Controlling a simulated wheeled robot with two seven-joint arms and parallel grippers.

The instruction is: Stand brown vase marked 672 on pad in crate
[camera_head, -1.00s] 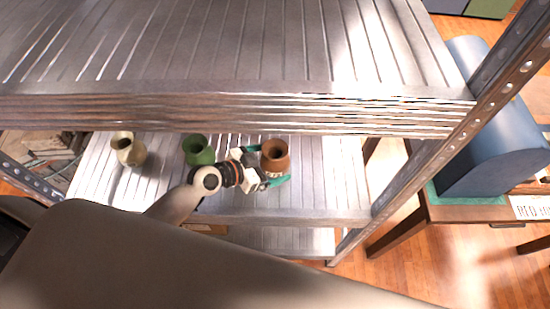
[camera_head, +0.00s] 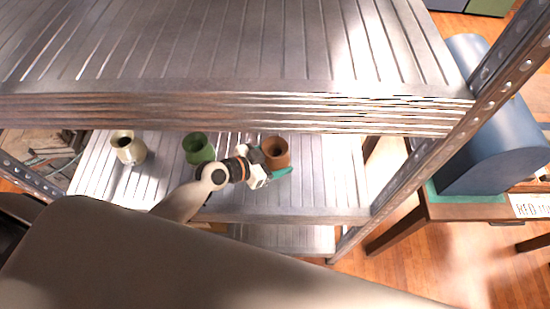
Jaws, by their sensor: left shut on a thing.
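A brown vase (camera_head: 278,153) stands upright on the lower metal shelf (camera_head: 335,190), its dark mouth facing up. My left gripper (camera_head: 275,170) is at the vase's near side and shut on it; a teal finger shows at its lower right. The arm and wrist hide part of the vase's lower left, and no number can be read on it. The pad and the crate cannot be made out. My right gripper is not in view.
A green vase (camera_head: 199,149) and a cream vase (camera_head: 128,149) stand left of the brown one. The upper shelf (camera_head: 240,50) overhangs them. A metal post (camera_head: 430,150) stands at right, before a wooden table with a blue rounded object (camera_head: 495,150).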

